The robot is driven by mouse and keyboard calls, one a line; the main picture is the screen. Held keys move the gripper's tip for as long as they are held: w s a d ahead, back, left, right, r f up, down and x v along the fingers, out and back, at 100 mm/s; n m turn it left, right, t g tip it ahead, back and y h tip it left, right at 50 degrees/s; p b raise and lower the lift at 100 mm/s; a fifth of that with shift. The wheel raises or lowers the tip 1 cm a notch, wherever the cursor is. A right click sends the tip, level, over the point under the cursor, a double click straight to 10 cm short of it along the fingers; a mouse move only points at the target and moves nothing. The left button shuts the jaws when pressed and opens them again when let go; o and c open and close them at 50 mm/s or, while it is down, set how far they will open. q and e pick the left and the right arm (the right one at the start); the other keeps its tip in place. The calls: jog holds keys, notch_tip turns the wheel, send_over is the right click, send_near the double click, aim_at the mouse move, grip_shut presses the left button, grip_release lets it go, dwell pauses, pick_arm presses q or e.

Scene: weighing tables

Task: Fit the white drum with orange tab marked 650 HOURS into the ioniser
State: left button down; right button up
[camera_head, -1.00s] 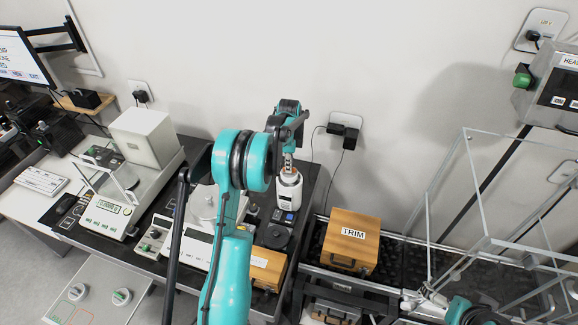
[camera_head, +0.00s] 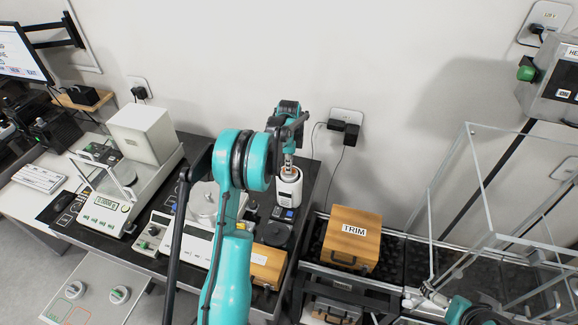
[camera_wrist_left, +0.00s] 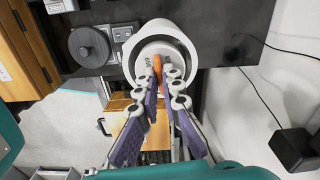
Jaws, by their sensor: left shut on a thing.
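The ioniser (camera_head: 288,192) is a white upright cylinder at the back right of the dark table. It shows in the wrist view as a thick white ring (camera_wrist_left: 191,42). The white drum (camera_wrist_left: 148,56) with its orange tab (camera_wrist_left: 157,68) lies within that ring; I cannot tell how deep it sits. Marks on its face are too small to read. My left gripper (camera_wrist_left: 163,78) is shut on the orange tab, and in the head view it (camera_head: 289,160) points down over the ioniser. My right gripper (camera_head: 421,297) is at the lower right, away from the drum; its jaws are unclear.
A dark round piece (camera_wrist_left: 90,47) stands beside the ioniser. A wooden box marked TRIM (camera_head: 350,238) is to the right, near a clear-walled frame (camera_head: 470,180). Balances (camera_head: 104,205) stand left. Plugs and cables (camera_head: 349,130) are on the wall behind.

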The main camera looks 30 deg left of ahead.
pick_arm(q)
jog(key=shift+f+b, duration=1.55)
jog(key=shift+f, duration=0.55)
jog(key=c, duration=1.6)
grip_release()
